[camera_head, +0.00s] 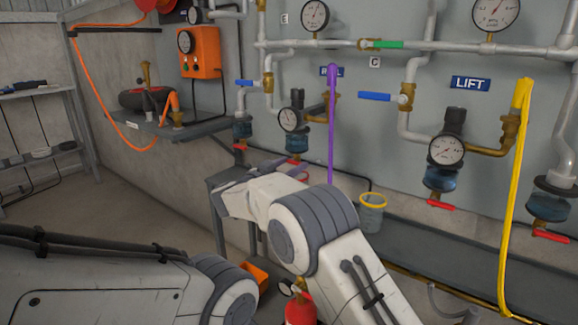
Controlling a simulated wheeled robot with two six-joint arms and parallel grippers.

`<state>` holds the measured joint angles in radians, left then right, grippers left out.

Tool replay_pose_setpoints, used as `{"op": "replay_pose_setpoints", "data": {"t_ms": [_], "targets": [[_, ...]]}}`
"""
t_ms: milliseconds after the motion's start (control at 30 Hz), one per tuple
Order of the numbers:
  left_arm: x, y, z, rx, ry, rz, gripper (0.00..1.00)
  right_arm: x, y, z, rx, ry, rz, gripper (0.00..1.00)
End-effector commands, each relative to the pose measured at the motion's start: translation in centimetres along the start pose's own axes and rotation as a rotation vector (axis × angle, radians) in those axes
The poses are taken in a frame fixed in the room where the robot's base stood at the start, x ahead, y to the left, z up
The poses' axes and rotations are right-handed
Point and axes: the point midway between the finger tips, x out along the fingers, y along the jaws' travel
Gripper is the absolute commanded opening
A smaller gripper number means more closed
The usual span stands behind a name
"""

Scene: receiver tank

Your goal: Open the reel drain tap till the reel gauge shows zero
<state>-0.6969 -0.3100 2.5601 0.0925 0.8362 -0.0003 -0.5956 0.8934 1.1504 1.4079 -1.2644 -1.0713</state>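A blue sign that seems to read REEL (330,71) is partly covered by a purple hose (331,130). Left of the hose, a small round gauge (290,119) sits on the regulator under the sign; its reading is too small to tell. Below it hangs a blue filter bowl (297,142) with a red tap handle (296,161) under it, close above my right gripper in the picture. My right gripper (250,174) is seen edge-on in front of the wall, its fingers dark and foreshortened. I cannot tell whether it touches the tap. My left arm shows at lower left; its gripper is not visible.
The LIFT regulator has its own gauge (446,150) and red tap (441,205). Another red tap (240,147) is to the left. A grey bucket (370,213) with a yellow rim stands right of my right arm. A red extinguisher (300,308) is below. A yellow hose (516,180) hangs at right.

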Motion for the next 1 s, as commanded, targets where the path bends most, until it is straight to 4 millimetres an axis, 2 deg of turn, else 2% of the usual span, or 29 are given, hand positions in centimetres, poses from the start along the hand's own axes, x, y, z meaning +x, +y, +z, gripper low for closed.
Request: {"op": "replay_pose_setpoints", "data": {"t_ms": [200, 400, 700, 733, 767, 800, 1000], "targets": [[-1.3, 0.1, -0.1, 0.000, 0.000, 0.000, 0.57, -0.1, 0.0, 0.0, 0.119, -0.001, 0.003, 0.17], [-1.7, 0.1, -0.1, 0.000, 0.000, 0.000, 0.57, -0.2, 0.0, 0.4, 0.238, -0.001, 0.003, 0.17], [-1.6, 0.1, -0.1, 0.000, 0.000, 0.000, 0.57, -0.3, -0.1, 0.5, 0.248, -0.001, 0.003, 0.17], [-1.6, 0.1, -0.1, 0.000, 0.000, 0.000, 0.57, -0.3, -0.1, 0.5, 0.248, -0.001, 0.002, 0.84], [-1.6, 0.1, -0.1, 0.000, 0.000, 0.000, 0.57, -0.3, -0.1, 0.5, 0.248, -0.001, 0.002, 0.95], [-1.6, 0.1, -0.1, 0.000, 0.000, 0.000, 0.57, -0.3, -0.1, 0.5, 0.248, -0.001, 0.001, 1.00], [-1.6, 0.1, -0.1, 0.000, 0.000, 0.000, 0.57, -0.3, -0.2, 0.4, 0.247, -0.001, 0.000, 1.00]]}}
